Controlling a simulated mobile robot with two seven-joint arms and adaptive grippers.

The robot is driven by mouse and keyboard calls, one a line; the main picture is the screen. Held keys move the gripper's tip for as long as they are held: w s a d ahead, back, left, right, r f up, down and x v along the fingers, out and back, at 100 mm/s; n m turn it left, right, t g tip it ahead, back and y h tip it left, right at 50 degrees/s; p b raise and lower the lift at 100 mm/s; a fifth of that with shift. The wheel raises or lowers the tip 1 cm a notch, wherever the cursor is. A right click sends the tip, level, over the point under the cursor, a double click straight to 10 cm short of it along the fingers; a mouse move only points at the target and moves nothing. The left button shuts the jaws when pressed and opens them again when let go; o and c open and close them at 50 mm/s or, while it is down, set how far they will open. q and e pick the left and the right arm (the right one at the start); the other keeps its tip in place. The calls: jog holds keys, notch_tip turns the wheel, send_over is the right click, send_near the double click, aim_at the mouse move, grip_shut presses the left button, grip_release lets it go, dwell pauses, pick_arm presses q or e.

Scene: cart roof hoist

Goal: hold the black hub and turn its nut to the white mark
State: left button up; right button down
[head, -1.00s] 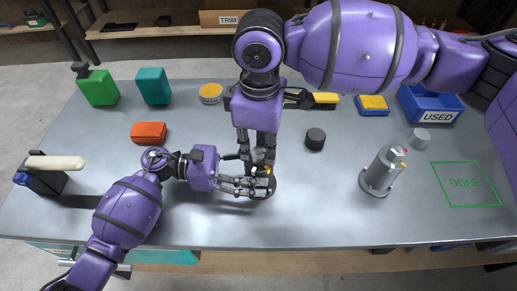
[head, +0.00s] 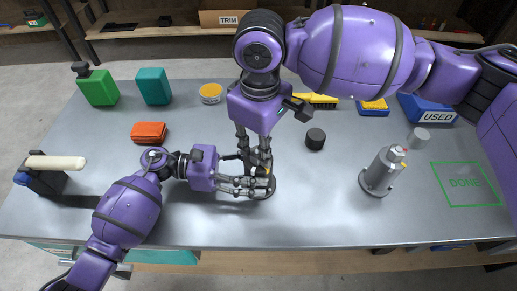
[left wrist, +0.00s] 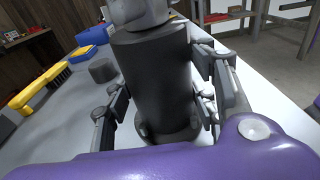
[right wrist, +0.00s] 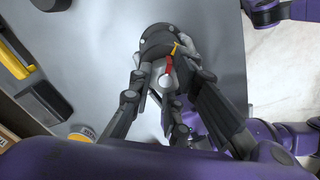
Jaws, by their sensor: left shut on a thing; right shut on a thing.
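The black hub (left wrist: 158,80) stands upright on the bench and fills the middle of the left wrist view. My left gripper (head: 260,187) is shut around its sides, fingers on both sides. My right gripper (head: 257,168) comes down from above and is shut on the nut at the hub's top; its fingers hide most of the nut. In the right wrist view a red pointer (right wrist: 168,66), a yellow mark (right wrist: 176,48) and a pale round spot show between the fingers. I cannot tell whether that spot is the white mark.
A grey hub (head: 382,170) stands to the right, near the green DONE square (head: 466,184). A black cap (head: 315,139) lies between. A blue USED bin (head: 432,109) is at back right; an orange block (head: 149,132) and mallet (head: 55,162) are left. The front right bench is clear.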

jog(key=shift+s+a+f, duration=0.15)
jog(key=shift+s+a, duration=0.05)
jog(key=shift+s, duration=0.2)
jog(key=shift+m, duration=1.2)
jog(key=c, duration=1.6)
grip_release()
jog(key=shift+o, duration=1.3)
jog(key=shift+w+d, duration=0.1)
jog(key=shift+w, duration=0.1)
jog(key=shift+w+d+n, duration=0.1)
jog(key=shift+n, duration=1)
jog(key=shift+n, duration=1.2)
